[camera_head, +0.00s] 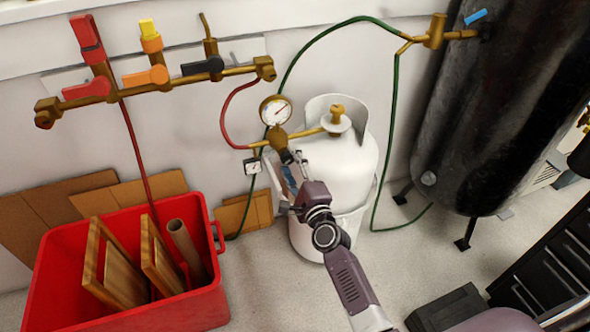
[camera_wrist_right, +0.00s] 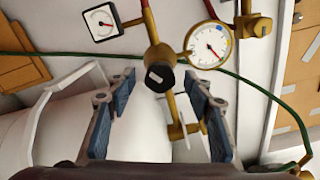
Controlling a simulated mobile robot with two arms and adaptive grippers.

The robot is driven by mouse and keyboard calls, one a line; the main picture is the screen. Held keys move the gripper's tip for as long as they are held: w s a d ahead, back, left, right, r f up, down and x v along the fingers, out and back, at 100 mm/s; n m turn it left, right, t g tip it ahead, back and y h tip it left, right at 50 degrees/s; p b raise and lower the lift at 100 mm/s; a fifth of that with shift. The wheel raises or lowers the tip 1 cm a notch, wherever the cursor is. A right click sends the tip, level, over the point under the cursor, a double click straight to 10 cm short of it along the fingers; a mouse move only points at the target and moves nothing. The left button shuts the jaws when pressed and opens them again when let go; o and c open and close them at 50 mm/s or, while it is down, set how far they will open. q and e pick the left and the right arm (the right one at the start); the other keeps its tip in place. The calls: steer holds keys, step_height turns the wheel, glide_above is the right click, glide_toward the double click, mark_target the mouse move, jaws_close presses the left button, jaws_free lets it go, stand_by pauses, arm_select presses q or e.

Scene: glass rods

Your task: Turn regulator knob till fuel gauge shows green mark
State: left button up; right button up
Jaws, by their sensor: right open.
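The regulator knob (camera_wrist_right: 158,79) is a black cylinder with a pale mark on its face, on a brass fitting. In the head view the knob (camera_head: 286,157) sits just above my right gripper (camera_head: 291,174). In the right wrist view my right gripper (camera_wrist_right: 160,95) is open, with blue-padded fingers on either side of the knob; contact is not visible. A round white dial gauge (camera_wrist_right: 208,44) with a red needle and coloured marks stands right of the knob. A square gauge (camera_wrist_right: 102,22) with a red needle is at upper left. My left gripper is not in view.
A white gas tank (camera_head: 345,165) stands behind my right gripper. A green hose (camera_head: 396,110) and red hose (camera_head: 227,105) run close by. A red crate (camera_head: 60,285) with boards is at left, a large black tank (camera_head: 490,110) at right.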

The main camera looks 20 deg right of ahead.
steer(key=s, duration=1.1)
steer(key=shift+s+d, duration=0.2)
steer(key=shift+s, duration=0.2)
